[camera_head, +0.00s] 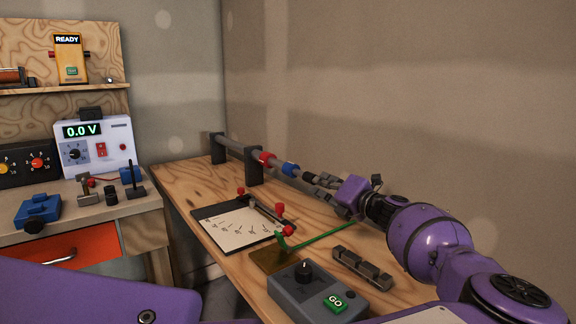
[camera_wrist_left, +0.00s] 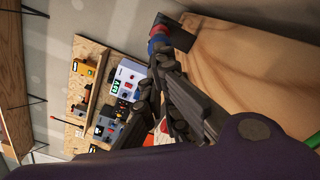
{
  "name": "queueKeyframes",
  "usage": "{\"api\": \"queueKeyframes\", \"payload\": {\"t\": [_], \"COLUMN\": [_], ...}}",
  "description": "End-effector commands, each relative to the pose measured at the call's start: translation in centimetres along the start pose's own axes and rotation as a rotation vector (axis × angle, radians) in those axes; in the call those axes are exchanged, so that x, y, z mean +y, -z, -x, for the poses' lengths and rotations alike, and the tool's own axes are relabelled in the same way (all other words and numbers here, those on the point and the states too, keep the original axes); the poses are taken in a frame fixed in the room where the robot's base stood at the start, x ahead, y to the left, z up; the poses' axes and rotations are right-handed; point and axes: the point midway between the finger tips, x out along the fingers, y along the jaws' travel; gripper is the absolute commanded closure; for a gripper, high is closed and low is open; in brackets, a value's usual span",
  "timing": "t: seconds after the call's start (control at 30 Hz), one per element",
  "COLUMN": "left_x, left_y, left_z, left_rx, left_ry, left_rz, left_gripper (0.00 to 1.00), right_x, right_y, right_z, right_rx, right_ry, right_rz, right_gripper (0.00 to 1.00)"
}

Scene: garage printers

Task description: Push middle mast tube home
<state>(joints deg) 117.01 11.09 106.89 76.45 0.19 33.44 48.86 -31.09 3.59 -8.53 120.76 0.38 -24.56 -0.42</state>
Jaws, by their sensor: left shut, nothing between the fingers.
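A grey mast tube (camera_head: 279,164) lies through two black upright brackets (camera_head: 252,166) at the back of the wooden bench. It has a red collar (camera_head: 265,158) and a blue collar (camera_head: 290,169). My left gripper (camera_head: 318,180) is shut and empty, with its fingertips at the near end of the tube, in line with it. I cannot tell whether they touch it. In the left wrist view the dark fingers (camera_wrist_left: 162,68) point at the blue collar (camera_wrist_left: 157,46), with the red collar (camera_wrist_left: 160,29) beyond; the fingers hide the tube's near end. My right gripper is not in view.
The wall (camera_head: 400,100) runs close behind the tube. A meter (camera_head: 95,145) reads 0.0 V at left.

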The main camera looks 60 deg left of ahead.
Motion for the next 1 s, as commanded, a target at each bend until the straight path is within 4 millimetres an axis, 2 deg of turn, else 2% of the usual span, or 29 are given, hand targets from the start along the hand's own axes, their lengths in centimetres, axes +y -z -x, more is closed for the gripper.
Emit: {"api": "queueKeyframes", "payload": {"t": [0.3, 0.6, 1.0], "left_x": [0.0, 0.0, 0.0], "left_y": [-0.1, -0.1, 0.0], "left_z": [2.6, 4.7, 4.9], "left_rx": [-0.002, -0.001, -0.001], "left_ry": [0.002, 0.001, 0.001], "left_rz": [0.0, 0.0, 0.0], "left_gripper": [1.0, 1.0, 1.0], "right_x": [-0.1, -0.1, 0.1], "right_y": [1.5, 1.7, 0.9], "right_z": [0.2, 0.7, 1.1], "right_rx": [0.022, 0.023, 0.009], "right_ry": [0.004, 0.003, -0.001], "right_rz": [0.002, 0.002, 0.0], "right_gripper": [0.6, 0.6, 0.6]}}
